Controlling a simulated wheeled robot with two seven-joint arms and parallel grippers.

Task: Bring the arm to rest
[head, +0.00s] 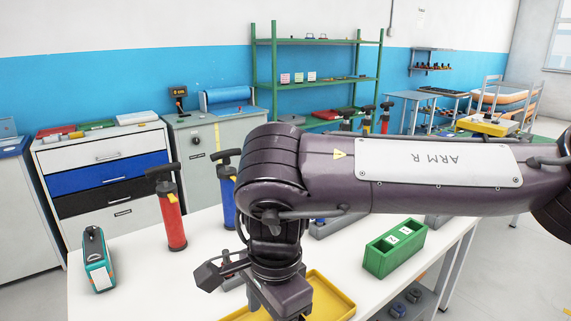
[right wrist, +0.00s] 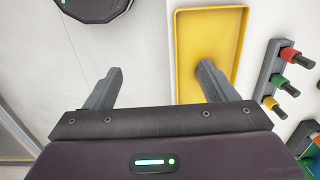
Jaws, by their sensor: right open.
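My right arm, labelled ARM R (head: 440,163), reaches across the head view from the right edge and bends down over the white table (head: 140,290). Its hand hangs low over the yellow tray (head: 335,300), partly covering it, with the fingertips not clearly visible there. In the right wrist view my right gripper (right wrist: 157,82) is open, with its two fingers wide apart and nothing between them. The right finger overlaps the yellow tray (right wrist: 222,25); I cannot tell how high above it. My left gripper is in neither view.
A red pump (head: 171,220) and a blue pump (head: 228,210) stand left of the arm. A teal device (head: 98,262) is at the table's left. A green box (head: 382,262) is at the right. The right wrist view shows a grey rack (right wrist: 267,72) with coloured pieces beside the tray.

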